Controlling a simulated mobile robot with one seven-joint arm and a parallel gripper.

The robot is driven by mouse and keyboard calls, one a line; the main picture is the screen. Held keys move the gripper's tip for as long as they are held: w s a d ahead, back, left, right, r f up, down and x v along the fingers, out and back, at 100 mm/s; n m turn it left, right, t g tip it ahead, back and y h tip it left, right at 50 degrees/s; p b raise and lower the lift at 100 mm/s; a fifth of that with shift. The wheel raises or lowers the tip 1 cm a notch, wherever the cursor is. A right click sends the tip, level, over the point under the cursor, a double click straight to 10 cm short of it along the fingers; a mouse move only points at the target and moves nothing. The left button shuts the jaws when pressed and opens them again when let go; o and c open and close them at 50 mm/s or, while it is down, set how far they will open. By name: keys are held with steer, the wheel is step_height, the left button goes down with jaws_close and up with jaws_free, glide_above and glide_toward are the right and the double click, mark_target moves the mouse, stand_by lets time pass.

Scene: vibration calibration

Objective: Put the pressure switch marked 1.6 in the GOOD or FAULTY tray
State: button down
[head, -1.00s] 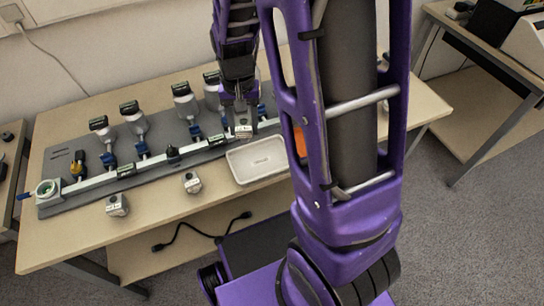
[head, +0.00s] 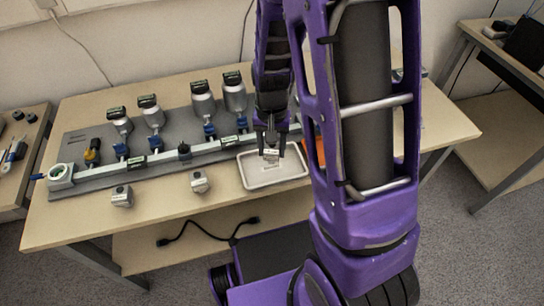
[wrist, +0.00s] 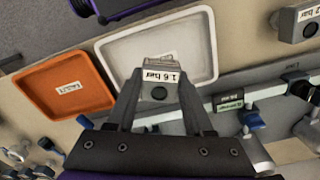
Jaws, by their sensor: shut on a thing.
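My gripper (head: 271,146) is shut on the pressure switch (head: 271,155), a small grey block. In the wrist view its label reads 1.6 bar (wrist: 158,87), and it sits between the two fingertips of my gripper (wrist: 161,84). It hangs over the white tray (head: 296,167), which appears empty; the tray also shows behind the switch in the wrist view (wrist: 188,50). The orange tray (wrist: 45,78) lies beside the white one, with a label too blurred to read surely. In the head view my arm hides most of it.
Two other grey switches (head: 122,196) (head: 199,182) stand at the table's front edge. A grey panel (head: 100,146) with a pipe, blue valves and several gauge-topped cylinders fills the table behind. A side table (head: 500,120) stands at the right.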

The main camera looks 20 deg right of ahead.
mark_target(272, 156)
steer(key=shift+f+b, duration=0.3)
steer(key=shift+f, duration=1.25)
steer(key=shift+f, duration=0.1)
steer(key=shift+f, duration=0.15)
steer(key=shift+c, duration=1.4)
jaws_free()
step_height(272, 156, up, 12)
steer(key=p, duration=0.2)
steer(key=shift+r+p, duration=0.25)
steer(key=shift+p, duration=0.15)
